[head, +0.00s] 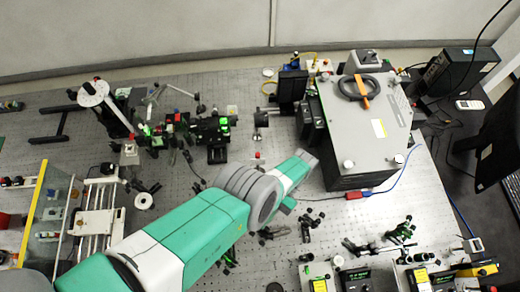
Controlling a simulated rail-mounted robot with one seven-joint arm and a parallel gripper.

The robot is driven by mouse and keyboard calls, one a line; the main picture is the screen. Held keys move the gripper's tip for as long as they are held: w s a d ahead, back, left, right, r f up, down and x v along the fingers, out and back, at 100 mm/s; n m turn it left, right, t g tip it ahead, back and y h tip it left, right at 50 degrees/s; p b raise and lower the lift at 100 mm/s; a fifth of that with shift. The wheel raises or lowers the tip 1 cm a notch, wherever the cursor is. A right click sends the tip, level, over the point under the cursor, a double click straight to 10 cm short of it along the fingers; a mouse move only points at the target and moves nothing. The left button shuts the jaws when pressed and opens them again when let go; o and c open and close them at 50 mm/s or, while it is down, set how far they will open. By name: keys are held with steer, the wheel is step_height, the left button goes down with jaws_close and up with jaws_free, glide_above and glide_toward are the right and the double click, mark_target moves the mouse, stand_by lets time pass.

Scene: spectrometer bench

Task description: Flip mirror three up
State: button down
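Mirror three cannot be told apart from the other small dark optic mounts on the bench; no label is readable. One cluster of mounts (218,132) with green glints stands left of centre. Other small mounts (305,228) stand just right of my arm, and more (400,230) stand at the lower right. My green and white arm reaches from the lower left to the middle of the bench. Its last visible link ends near the large grey box. My gripper does not show; the arm seems to hide it. Whether any mirror is up or down cannot be seen.
The large grey box (366,125) bears a black ring and orange handle. A red connector (355,194) with a blue cable lies at its front. A monitor (497,135) stands at the right edge. Instruments (367,280) line the lower right. Bare perforated bench (245,85) shows behind my arm.

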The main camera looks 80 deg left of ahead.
stand_by(0.5)
steer(key=c, duration=1.4)
jaws_free()
steer(key=shift+c, duration=0.2)
